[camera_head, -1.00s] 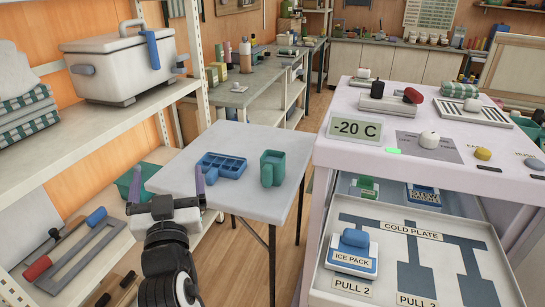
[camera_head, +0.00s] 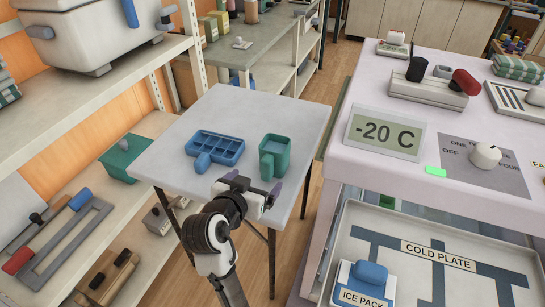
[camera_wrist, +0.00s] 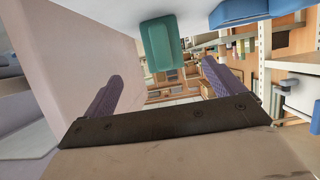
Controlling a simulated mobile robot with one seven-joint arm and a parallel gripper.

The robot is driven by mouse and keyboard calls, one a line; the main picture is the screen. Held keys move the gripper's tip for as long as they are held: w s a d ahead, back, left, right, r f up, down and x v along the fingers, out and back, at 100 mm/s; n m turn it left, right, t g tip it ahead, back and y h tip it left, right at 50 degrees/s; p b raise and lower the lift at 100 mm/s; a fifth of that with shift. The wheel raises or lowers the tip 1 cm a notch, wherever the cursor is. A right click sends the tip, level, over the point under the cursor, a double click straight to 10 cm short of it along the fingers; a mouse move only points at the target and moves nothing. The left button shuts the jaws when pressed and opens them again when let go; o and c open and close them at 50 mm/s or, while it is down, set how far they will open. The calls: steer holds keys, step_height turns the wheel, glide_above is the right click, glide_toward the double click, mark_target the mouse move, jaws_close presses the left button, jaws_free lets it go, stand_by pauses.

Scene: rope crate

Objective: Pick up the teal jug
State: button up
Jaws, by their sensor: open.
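The teal jug (camera_head: 274,156) stands upright on the small white table, near its right side, with its handle toward me. My gripper (camera_head: 252,189) is in front of the jug, on the near side of the table, open and empty. In the wrist view the jug (camera_wrist: 161,43) shows at the top, beyond and between the two purple fingers of my gripper (camera_wrist: 160,82). A gap shows between the fingertips and the jug. The jug's inside is only partly visible in the head view.
A blue compartment tray (camera_head: 214,147) lies left of the jug on the white table (camera_head: 190,188). A white bench with a -20 C display (camera_head: 385,133) and an open drawer (camera_head: 395,252) stands to the right. Shelving (camera_head: 110,68) lines the left side.

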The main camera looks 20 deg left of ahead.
mark_target(269, 165)
steer(key=p+x, duration=0.2)
steer(key=x, duration=0.9)
steer(key=shift+w+a, duration=0.2)
steer(key=shift+r, duration=0.1)
steer(key=c, duration=1.3)
steer(key=shift+o, duration=0.2)
steer(key=shift+r, duration=0.1)
step_height(269, 165, up, 20)
